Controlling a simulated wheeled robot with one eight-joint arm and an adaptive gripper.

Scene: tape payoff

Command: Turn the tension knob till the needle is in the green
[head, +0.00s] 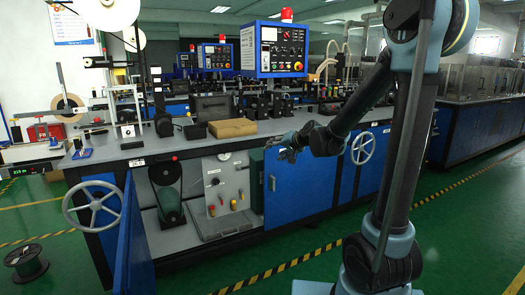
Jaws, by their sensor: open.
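A light grey panel (229,178) stands inside the open bench cabinet, in the middle of the head view. A small round dial (224,156) sits at its top; its needle and any green zone are too small to read. A small dark knob (214,182) is on the panel's left part, with red and yellow parts lower down. I cannot tell which part is the tension knob. My gripper (284,151) is open and appears empty. It is right of the panel, in front of the blue cabinet front, apart from the knob in the picture.
A blue door (133,240) stands open left of the cabinet, and another blue door (296,185) is right of the panel. A dark green motor (166,190) sits left of the panel. A black spool (26,263) lies on the green floor.

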